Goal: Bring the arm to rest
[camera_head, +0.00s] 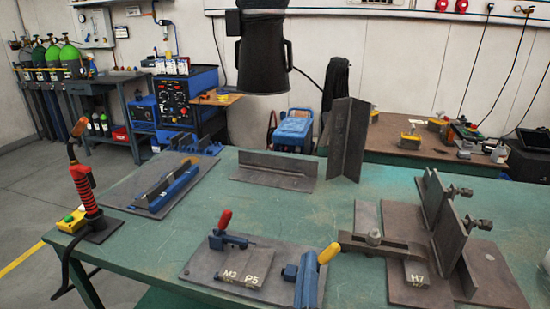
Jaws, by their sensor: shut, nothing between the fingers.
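My gripper and arm do not show in the head view. The green welding table (165,262) fills the front. On its near side a flat plate (203,268) carries blocks marked M3 and P5, with a red-handled clamp (221,228) and a yellow-handled blue clamp (312,275). At the right a fixture plate (408,291) holds upright steel plates (451,238) and a block marked H7 (416,273).
A black hood (263,58) hangs over the table's far side. A tall angle piece (347,140) stands at the back. Bare tabletop lies between the fixtures.

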